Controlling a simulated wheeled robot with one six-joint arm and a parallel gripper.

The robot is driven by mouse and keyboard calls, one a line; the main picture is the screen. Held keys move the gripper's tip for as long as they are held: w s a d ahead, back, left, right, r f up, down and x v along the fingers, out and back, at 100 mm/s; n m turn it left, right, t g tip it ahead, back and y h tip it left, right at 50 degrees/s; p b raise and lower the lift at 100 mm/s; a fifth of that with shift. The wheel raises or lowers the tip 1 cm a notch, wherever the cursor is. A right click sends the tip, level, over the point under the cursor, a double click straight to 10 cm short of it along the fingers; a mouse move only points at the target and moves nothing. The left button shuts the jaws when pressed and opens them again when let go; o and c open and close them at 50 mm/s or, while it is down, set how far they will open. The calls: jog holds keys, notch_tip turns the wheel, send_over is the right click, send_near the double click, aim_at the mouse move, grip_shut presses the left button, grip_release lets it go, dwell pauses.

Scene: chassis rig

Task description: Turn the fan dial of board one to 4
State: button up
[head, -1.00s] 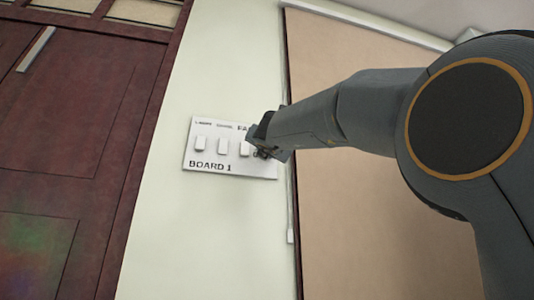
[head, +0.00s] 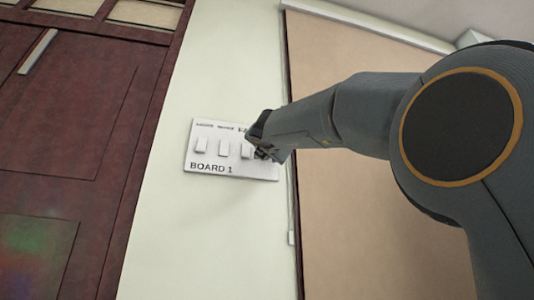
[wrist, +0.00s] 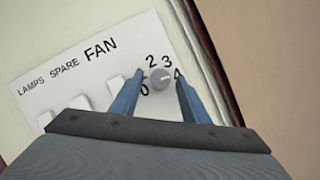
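Board one (head: 199,165) is a white panel on the wall, labelled BOARD 1. In the head view my gripper (head: 262,140) covers the dial end of the board.
White rocker switches (head: 223,148) sit left of the dial, under the LAMPS and SPARE labels. A dark red door (head: 70,120) is at the left. A tan panel with a dark frame (head: 350,220) stands close to the board's right. The wall below the board is clear.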

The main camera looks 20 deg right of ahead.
jog(key=b+v, duration=0.2)
jog(key=v, duration=0.5)
jog(key=shift+s, duration=0.4)
jog(key=shift+a+f, duration=0.1)
jog(key=shift+f, duration=0.05)
